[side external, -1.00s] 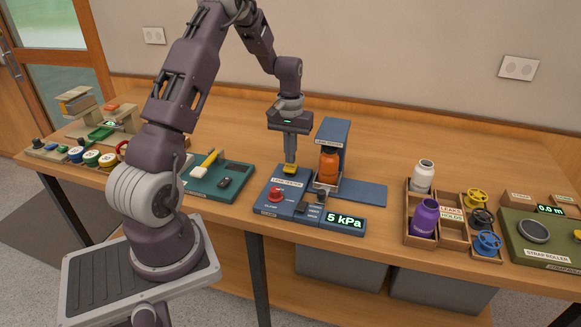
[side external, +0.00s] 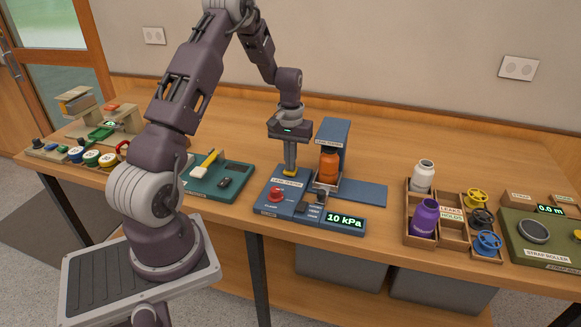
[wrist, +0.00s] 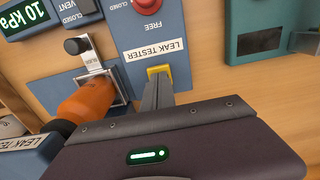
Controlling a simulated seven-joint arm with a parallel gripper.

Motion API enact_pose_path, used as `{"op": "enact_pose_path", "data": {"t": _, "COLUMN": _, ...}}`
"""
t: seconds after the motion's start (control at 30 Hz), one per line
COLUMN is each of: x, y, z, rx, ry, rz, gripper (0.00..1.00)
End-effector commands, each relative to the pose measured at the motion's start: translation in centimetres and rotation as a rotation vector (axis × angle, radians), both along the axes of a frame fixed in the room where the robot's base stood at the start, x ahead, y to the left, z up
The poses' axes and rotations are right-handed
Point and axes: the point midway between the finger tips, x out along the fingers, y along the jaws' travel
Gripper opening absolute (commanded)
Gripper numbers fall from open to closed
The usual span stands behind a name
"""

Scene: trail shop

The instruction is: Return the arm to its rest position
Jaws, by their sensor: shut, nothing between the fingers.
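My gripper (side external: 289,174) is shut and empty, its fingertips at the yellow button or block on the blue leak tester (side external: 270,207). In the wrist view the fingers (wrist: 157,84) reach down to the yellow piece (wrist: 159,70) beside the leak tester label; I cannot tell whether they touch it. My arm is stretched out over the table, bent downward at the wrist. An orange bottle (side external: 328,168) stands in the tester's blue stand, just right of my gripper. The tester's display (side external: 345,219) reads 10 kPa.
A red knob (side external: 275,194) is on the tester's front. A teal tray (side external: 232,181) with a hammer-like tool lies to the left. A wooden crate (side external: 453,238) with white and purple bottles and a green strap roller (side external: 540,246) stand to the right. The back of the table is clear.

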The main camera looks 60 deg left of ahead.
Motion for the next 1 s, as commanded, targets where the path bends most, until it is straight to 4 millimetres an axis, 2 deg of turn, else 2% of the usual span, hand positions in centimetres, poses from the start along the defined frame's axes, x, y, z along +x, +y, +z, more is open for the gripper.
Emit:
{"op": "enact_pose_path", "data": {"t": 0.67, "x": -0.1, "y": 0.0, "z": 0.0, "rx": -0.001, "ry": 0.002, "rz": 0.000, "gripper": 0.00}}
{"op": "enact_pose_path", "data": {"t": 1.0, "x": 0.0, "y": 0.0, "z": 2.3, "rx": 0.001, "ry": 0.000, "rz": 0.000, "gripper": 0.00}}
